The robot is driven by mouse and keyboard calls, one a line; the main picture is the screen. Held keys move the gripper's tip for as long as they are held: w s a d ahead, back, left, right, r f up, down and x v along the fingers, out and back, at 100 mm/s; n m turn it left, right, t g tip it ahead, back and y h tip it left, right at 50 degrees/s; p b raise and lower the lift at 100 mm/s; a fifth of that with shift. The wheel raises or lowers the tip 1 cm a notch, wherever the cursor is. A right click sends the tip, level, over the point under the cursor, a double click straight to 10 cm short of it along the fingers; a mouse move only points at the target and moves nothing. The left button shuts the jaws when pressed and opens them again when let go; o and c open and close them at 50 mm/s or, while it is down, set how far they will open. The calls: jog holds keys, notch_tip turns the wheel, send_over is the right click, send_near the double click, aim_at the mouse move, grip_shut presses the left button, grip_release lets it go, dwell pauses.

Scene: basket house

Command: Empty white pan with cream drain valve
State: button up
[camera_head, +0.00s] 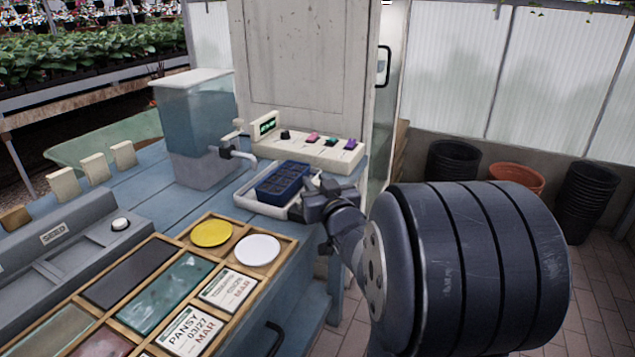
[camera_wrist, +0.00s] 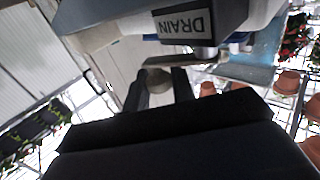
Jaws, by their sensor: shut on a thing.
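The white pan (camera_head: 247,203) sits on the blue bench at centre in the head view, with a dark blue celled tray (camera_head: 283,182) in it. My gripper (camera_head: 313,190) is at the pan's right end. In the wrist view my gripper (camera_wrist: 160,86) is shut on the cream drain valve (camera_wrist: 158,75), whose knob shows between the two dark fingers. A DRAIN label (camera_wrist: 184,24) is just above it there. In the head view my gripper largely hides the valve. The water level in the pan cannot be told.
A clear water tank (camera_head: 190,125) with a spout (camera_head: 238,153) stands left of the pan. A cream control panel (camera_head: 325,150) with several coloured knobs is behind it. A wooden tray with cards and discs (camera_head: 257,250) lies in front. Black pots (camera_head: 453,160) stand at right.

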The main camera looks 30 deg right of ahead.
jog(key=n+y+p, duration=0.2)
jog(key=y+p, duration=0.1)
jog(key=w+n+y+p, duration=0.1)
jog(key=shift+w+a+r+y, duration=0.1)
jog(key=shift+a+r+y, duration=0.05)
jog(key=shift+r+y, duration=0.2)
jog(key=shift+w+a+f+n+y+p, duration=0.15)
jog(key=shift+n+y+p, duration=0.35)
jog(key=shift+y, duration=0.25)
jog(key=shift+w+a+f+n+y+p, duration=0.15)
jog(key=shift+n+y+p, duration=0.25)
jog(key=shift+y+p, duration=0.25)
jog(key=o, duration=0.9)
jog(key=v, duration=1.1)
jog(key=shift+r+p, duration=0.15)
jog(key=shift+p, duration=0.3)
jog(key=shift+w, duration=0.15)
